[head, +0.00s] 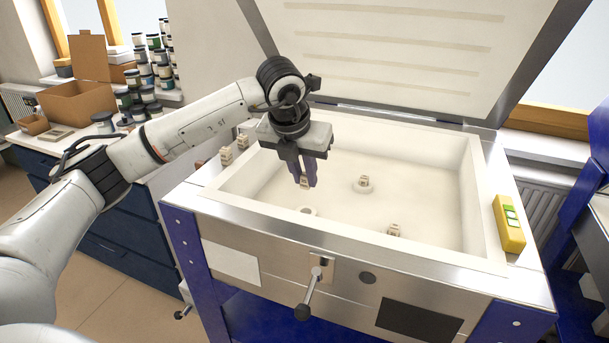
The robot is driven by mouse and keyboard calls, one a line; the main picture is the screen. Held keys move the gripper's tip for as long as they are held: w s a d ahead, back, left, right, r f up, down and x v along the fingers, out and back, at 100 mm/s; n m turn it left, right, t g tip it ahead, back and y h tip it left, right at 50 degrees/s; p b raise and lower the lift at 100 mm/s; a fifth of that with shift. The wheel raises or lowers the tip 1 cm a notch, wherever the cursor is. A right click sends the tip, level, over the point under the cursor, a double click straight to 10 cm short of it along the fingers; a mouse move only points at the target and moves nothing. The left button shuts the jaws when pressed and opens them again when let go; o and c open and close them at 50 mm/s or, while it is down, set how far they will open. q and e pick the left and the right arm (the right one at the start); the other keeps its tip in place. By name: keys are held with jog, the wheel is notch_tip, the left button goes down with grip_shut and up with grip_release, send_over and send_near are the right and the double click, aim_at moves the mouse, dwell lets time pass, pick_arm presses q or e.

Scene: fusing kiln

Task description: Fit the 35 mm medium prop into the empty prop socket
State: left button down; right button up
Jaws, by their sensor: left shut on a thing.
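My left gripper (305,178) points down inside the open kiln (450,165), shut on a small pale prop (304,183) that shows just below its fingertips. The held prop's size marking is too small to read. A round pale socket (308,211) with no prop in it lies on the kiln floor, just below and in front of the held prop in the picture. The held prop appears apart from this socket. Another prop (363,181) stands in a round socket right of the gripper. A further prop (394,230) stands near the front wall, its base partly hidden. My right gripper is not in view.
Two spare props (226,156) (242,141) stand on the kiln's left rim. The raised lid (400,50) stands behind. The kiln floor's right side is clear.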

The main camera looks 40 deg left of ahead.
aim_at(304, 186)
pick_arm(q)
jog(key=shift+f+b, duration=0.9)
jog(key=shift+f, duration=0.35)
jog(key=shift+f+b, duration=0.5)
jog(key=shift+f, duration=0.15)
jog(key=shift+f+b, duration=0.8)
jog(key=shift+f, duration=0.5)
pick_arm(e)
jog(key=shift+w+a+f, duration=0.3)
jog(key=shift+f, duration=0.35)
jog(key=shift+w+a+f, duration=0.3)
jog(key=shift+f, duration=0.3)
pick_arm(q)
jog(key=shift+f+b, duration=0.5)
jog(key=shift+b, duration=0.1)
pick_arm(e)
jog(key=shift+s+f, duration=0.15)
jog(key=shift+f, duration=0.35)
pick_arm(q)
jog(key=c, duration=1.6)
grip_release()
